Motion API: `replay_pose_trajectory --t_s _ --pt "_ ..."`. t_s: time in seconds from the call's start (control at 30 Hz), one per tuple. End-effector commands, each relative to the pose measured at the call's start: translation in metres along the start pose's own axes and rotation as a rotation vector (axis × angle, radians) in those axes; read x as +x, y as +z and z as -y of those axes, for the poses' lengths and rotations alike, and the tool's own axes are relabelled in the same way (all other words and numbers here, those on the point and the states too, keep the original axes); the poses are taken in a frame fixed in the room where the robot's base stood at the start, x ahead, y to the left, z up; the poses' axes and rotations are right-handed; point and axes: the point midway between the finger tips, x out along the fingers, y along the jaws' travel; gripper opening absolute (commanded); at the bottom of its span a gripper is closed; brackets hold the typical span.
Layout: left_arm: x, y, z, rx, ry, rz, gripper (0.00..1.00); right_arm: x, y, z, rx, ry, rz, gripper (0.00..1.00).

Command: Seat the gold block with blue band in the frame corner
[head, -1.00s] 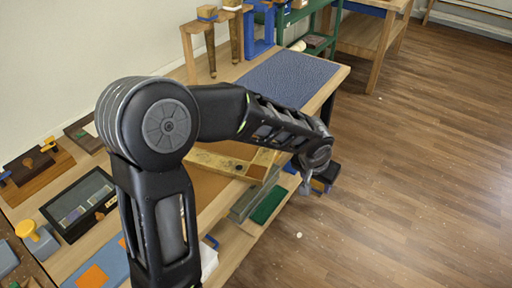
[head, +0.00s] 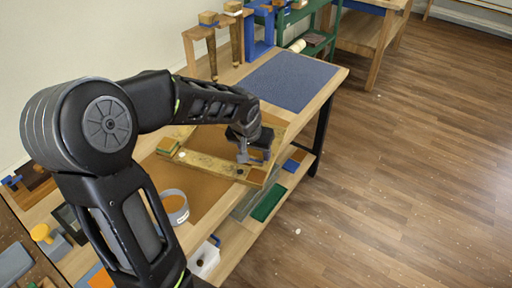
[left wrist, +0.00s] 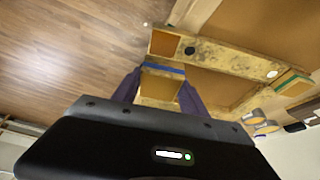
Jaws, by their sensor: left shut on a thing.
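The gilt frame (head: 215,165) lies on the orange-brown mat on the bench; its gold bar also crosses the left wrist view (left wrist: 225,58). My left gripper (head: 255,156) is over the frame near its right end. In the left wrist view its two purple-grey fingers (left wrist: 160,90) are shut on the gold block with blue band (left wrist: 162,75). The block is close to the frame's corner end; I cannot tell whether they touch. In the head view the gripper hides the block. A gold block with green band (head: 168,146) is at the frame's left end. My right gripper is not in view.
A grey-white ring (head: 175,207) stands on the mat in front of the frame. A blue mat (head: 292,80) covers the far bench, with wooden stands (head: 200,48) behind. The bench's right edge is close to the frame. A lower shelf holds a green piece (head: 268,204).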

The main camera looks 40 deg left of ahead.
Motion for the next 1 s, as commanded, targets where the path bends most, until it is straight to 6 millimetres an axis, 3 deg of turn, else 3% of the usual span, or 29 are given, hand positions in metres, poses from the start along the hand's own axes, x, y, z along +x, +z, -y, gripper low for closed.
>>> replay_pose_trajectory --t_s 0.47,1.0 --pt "0.008 0.003 -0.001 0.001 0.001 0.000 0.10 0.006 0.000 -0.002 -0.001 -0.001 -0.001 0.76" --pt "0.049 0.021 -0.001 0.001 0.001 0.001 0.10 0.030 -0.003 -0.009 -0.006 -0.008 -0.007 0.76"
